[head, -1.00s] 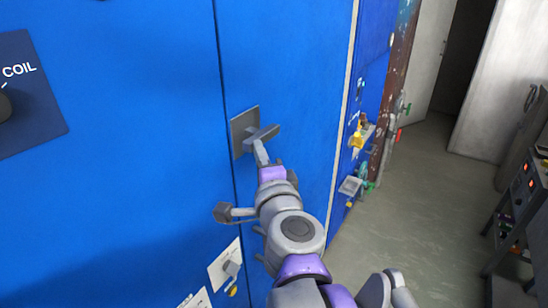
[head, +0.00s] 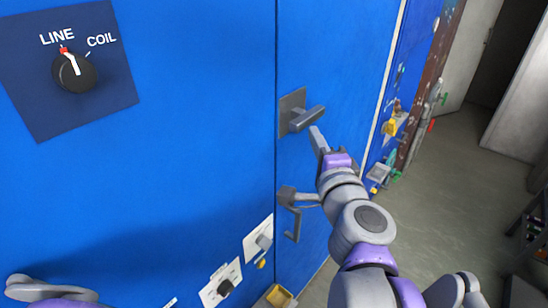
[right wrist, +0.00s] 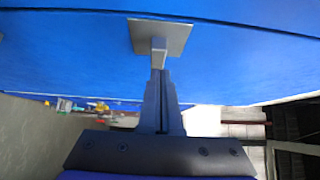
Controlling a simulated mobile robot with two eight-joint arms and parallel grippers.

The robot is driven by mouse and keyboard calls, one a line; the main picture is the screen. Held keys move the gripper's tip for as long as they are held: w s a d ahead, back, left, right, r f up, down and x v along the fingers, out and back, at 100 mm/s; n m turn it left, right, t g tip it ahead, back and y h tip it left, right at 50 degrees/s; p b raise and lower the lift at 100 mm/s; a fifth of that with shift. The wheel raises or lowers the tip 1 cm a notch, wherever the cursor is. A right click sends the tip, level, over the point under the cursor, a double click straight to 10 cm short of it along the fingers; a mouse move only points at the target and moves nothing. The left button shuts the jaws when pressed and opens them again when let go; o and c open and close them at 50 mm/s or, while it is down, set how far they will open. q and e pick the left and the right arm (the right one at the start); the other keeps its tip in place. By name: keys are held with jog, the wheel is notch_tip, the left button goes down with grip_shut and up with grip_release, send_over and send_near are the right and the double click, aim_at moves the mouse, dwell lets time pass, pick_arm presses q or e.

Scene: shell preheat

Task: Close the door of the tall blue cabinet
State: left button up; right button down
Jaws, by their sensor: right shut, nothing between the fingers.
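The tall blue cabinet's door (head: 350,60) is the panel right of a dark vertical seam in the head view. It looks nearly flush with the panel to its left; a small gap cannot be ruled out. A grey lever handle (head: 307,118) on a square plate (head: 291,98) sits beside the seam. My right gripper (head: 316,133) is shut and empty, its tips right at the lever's end. In the right wrist view the shut fingers (right wrist: 160,82) point at the lever (right wrist: 158,47) below its plate (right wrist: 160,34). Contact cannot be told.
The left panel carries a LINE/COIL dial (head: 75,72) and small switches (head: 225,287) lower down. More blue cabinets with valves (head: 390,127) stand beyond the door. Grey floor (head: 460,170) lies open at the right. A yellow box (head: 278,296) shows low by the seam.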

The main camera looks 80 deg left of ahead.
pick_arm(q)
jog(key=shift+s+d+f+b, duration=0.15)
jog(key=shift+d+f+b, duration=0.1)
jog(key=shift+f+b, duration=0.2)
jog(key=shift+s+d+f+b, duration=0.1)
jog(key=shift+d+f+b, duration=0.2)
jog(key=shift+f, duration=0.25)
pick_arm(e)
jog(key=s+d, duration=0.5)
jog(key=s, duration=0.3)
pick_arm(q)
jog(key=shift+a, duration=0.1)
